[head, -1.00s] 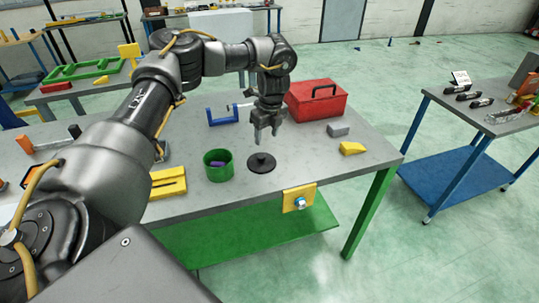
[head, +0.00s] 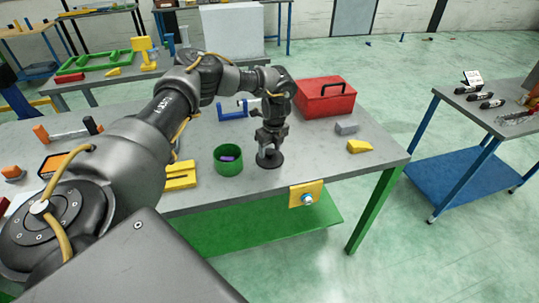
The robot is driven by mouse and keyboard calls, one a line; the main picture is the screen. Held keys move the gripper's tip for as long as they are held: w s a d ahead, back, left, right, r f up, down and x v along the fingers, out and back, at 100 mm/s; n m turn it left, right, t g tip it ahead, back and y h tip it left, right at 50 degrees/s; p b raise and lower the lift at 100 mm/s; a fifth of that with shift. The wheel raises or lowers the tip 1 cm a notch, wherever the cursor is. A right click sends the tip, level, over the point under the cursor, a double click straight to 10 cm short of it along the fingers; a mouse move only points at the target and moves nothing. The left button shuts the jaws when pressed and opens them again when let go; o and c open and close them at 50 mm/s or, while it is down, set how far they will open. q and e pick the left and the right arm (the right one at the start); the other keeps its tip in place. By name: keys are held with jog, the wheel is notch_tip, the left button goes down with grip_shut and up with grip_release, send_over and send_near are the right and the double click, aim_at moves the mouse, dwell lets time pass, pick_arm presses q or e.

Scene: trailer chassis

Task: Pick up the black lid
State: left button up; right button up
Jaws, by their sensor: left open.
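The black lid (head: 276,162) is a flat round disc lying on the grey table, just right of a green round container (head: 228,166) with a purple item inside. My left gripper (head: 269,153) points down over the lid, its open fingers around or just above the knob. The fingers hide the knob, and I cannot tell whether they touch it. My right gripper is not in the view.
A red toolbox (head: 325,98) stands behind and to the right. A yellow wedge (head: 359,146) and a grey block (head: 346,128) lie right of the lid. A blue bracket (head: 232,110) is behind, and a yellow block (head: 181,176) is left of the container.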

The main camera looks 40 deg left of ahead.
pick_arm(q)
jog(key=shift+a+f, duration=0.1)
jog(key=shift+f, duration=0.7)
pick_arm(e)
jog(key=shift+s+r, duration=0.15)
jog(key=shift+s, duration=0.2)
pick_arm(q)
jog(key=shift+c, duration=0.4)
jog(key=c, duration=1)
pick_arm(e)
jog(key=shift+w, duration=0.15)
pick_arm(q)
jog(key=shift+w+r, duration=0.1)
jog(key=shift+r, duration=0.05)
